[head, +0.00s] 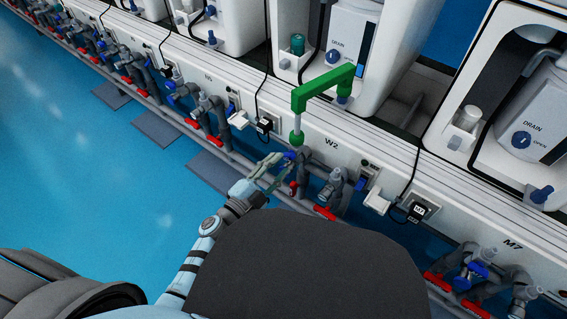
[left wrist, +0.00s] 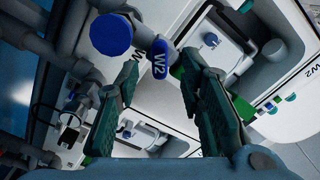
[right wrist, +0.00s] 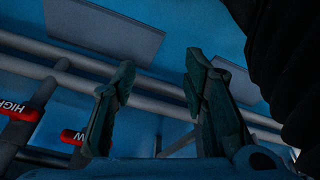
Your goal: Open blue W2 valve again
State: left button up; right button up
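The blue W2 valve handle (left wrist: 160,57) shows in the left wrist view, with its white W2 label facing the camera. It lies just beyond the gap between the left fingertips, with no clear contact. In the head view it is a small blue piece (head: 289,155) below the panel's W2 mark. My left gripper (head: 273,170) is beside it at the grey pipes; in its wrist view the fingers (left wrist: 160,78) are spread and empty. My right gripper (right wrist: 160,72) is open and empty in its own wrist view; the head view does not show it.
A green pipe (head: 322,86) rises above the W2 panel. A round blue part (left wrist: 110,35) sits left of the handle. Red handles (head: 325,212) line the lower pipes; a red HIGH handle (right wrist: 20,110) is near my right gripper. The blue floor (head: 130,190) is open at left.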

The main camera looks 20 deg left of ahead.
aim_at(286, 159)
pick_arm(q)
jog(key=shift+x, duration=1.5)
pick_arm(e)
jog(key=shift+a+r, duration=0.1)
jog(key=shift+r, duration=0.65)
pick_arm(q)
jog(key=shift+c, duration=0.2)
grip_shut()
